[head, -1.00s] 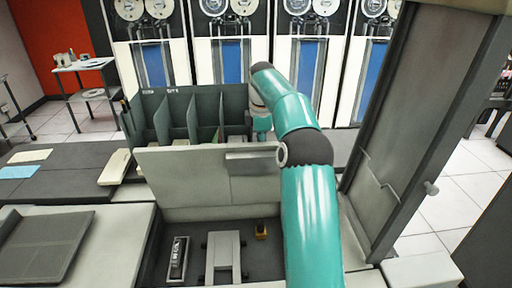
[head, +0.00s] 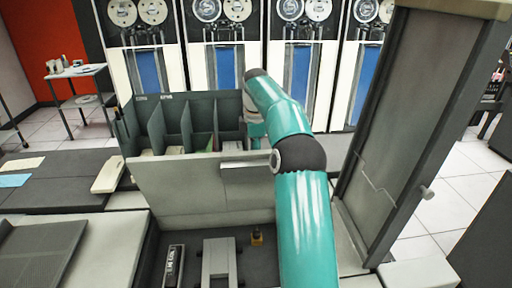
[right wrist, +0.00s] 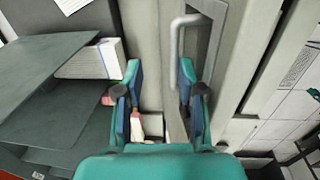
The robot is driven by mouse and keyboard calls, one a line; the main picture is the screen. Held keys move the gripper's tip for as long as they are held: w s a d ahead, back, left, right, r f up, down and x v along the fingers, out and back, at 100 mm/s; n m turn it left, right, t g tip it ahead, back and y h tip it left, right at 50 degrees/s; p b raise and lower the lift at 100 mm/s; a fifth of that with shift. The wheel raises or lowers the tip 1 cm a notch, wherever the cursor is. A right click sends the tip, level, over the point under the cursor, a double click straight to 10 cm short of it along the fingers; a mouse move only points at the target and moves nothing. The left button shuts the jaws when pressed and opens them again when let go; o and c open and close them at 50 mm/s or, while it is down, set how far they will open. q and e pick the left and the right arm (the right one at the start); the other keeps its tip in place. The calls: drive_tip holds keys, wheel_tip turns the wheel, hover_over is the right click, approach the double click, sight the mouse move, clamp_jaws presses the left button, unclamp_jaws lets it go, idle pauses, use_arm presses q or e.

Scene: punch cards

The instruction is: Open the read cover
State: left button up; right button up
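A light grey cover panel (head: 195,190) stands tilted in front of the dark card bins in the head view. I cannot tell for certain that it is the read cover. A pale looped handle (right wrist: 179,38) lies just beyond the right finger. My left gripper is not in view.
Dark upright bins (head: 182,128) with cards stand behind the panel. A recessed bay with a grey bracket (head: 219,260) lies in front. Tape cabinets stand at the back.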

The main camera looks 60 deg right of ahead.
wheel_tip(320, 180, up, 7)
drive_tip(key=shift+s+a+r, duration=0.2)
drive_tip(key=shift+a, duration=0.1)
idle(0.4)
idle(0.4)
